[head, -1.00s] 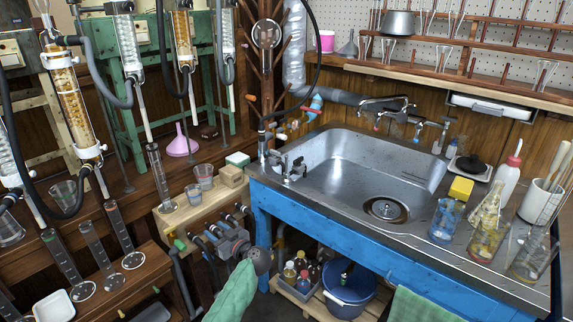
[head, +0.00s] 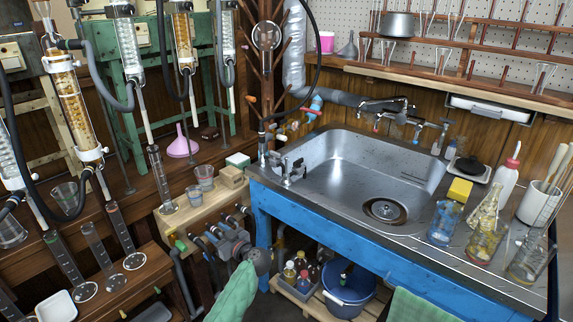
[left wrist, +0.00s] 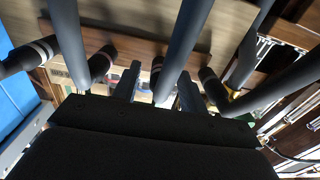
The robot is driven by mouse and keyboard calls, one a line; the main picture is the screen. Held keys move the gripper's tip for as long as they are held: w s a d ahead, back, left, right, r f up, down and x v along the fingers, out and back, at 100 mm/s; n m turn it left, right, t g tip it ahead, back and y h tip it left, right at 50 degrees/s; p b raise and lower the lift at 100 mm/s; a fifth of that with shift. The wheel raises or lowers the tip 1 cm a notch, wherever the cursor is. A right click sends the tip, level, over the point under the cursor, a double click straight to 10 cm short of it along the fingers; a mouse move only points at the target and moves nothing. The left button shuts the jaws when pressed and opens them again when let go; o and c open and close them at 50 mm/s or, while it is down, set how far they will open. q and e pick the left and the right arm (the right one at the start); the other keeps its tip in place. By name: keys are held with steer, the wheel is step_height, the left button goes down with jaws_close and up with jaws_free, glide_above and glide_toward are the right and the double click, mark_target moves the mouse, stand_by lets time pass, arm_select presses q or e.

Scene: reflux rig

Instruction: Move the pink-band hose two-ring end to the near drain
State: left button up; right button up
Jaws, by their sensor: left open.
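My left gripper (head: 226,243) is at the front of the wooden manifold box (head: 186,232), among short dark hose ends. It is open. In the left wrist view its two fingers (left wrist: 158,88) stand apart, with a grey hose (left wrist: 178,52) passing in front of or between them; I cannot tell which. A dark hose end with pale pinkish rings (left wrist: 34,54) is at the left of that view, outside the fingers. Another ringed end (left wrist: 104,60) is nearer the fingers. Band colours and the near drain are too unclear to identify. My right gripper is not in view.
A sink (head: 340,180) with a round drain (head: 385,211) stands on a blue frame at the right. A blue bucket (head: 348,292) and bottles are below it. Glass cylinders stand at the left. Beakers (head: 200,178) stand on the manifold box. Hoses crowd the gripper.

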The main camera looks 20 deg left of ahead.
mark_target(219, 233)
arm_select(q)
steer(key=shift+p, duration=1.25)
stand_by(0.5)
jaws_close()
steer(key=shift+p+v, duration=1.55)
steer(key=shift+v, duration=0.1)
steer(key=shift+p+v, duration=1.2)
steer(key=shift+v, duration=0.2)
